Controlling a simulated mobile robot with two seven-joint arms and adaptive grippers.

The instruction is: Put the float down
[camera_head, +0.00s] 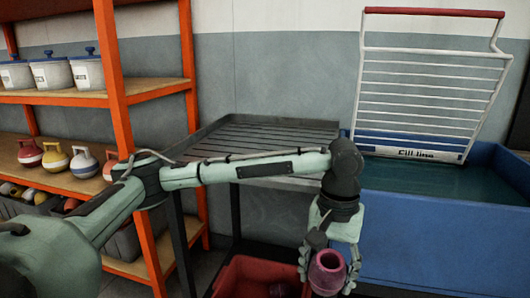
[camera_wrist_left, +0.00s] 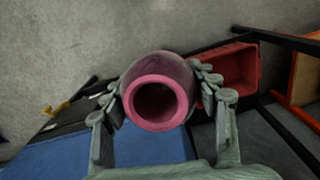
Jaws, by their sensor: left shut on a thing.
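The float, a dull purple-pink hollow body with a round opening and a pink rim, is in my left gripper (camera_head: 328,276). In the head view the float (camera_head: 327,263) is at the bottom, right of centre, between the fingers. In the left wrist view the float (camera_wrist_left: 162,68) fills the middle, its opening facing the camera. The gripper's fingers (camera_wrist_left: 160,100) are shut on it from both sides. In the head view it is held in front of the blue tank, beside the red crate. My right gripper is not in view.
A red crate (camera_head: 228,272) is low at the bottom centre. A dark slatted rack (camera_head: 255,133) stands behind my arm. A blue tank (camera_head: 440,235) of water with a white wire frame (camera_head: 430,72) is at right. Orange shelving (camera_head: 113,75) with tubs and coloured floats is at left.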

